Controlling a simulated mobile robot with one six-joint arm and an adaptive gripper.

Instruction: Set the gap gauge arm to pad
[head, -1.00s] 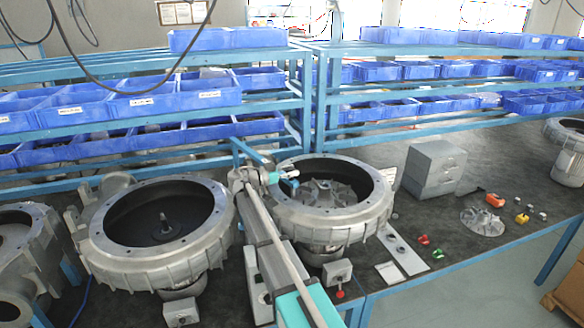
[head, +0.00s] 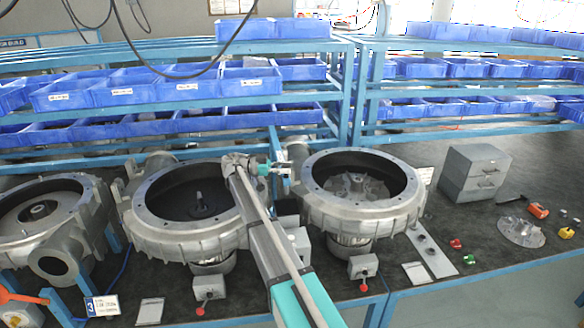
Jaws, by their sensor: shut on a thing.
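My gripper (head: 284,170) is in the head view at the left rim of the middle-right blower housing (head: 398,208), in the gap between it and the housing to its left (head: 150,228). It is small and partly hidden by its own wrist. It is shut on what looks like the gap gauge arm; a short blue bar (head: 274,142) shows just behind the fingers. I cannot make out the arm's full shape or its contact with the fingers. The pad cannot be told apart from the parts around it.
Blue shelves with bins (head: 250,78) stand behind the bench. A grey drawer box (head: 474,172), an orange tool (head: 538,210) and a finned disc (head: 521,232) lie at the right. Small switch boxes (head: 363,266) sit in front. A third housing (head: 50,225) is at far left.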

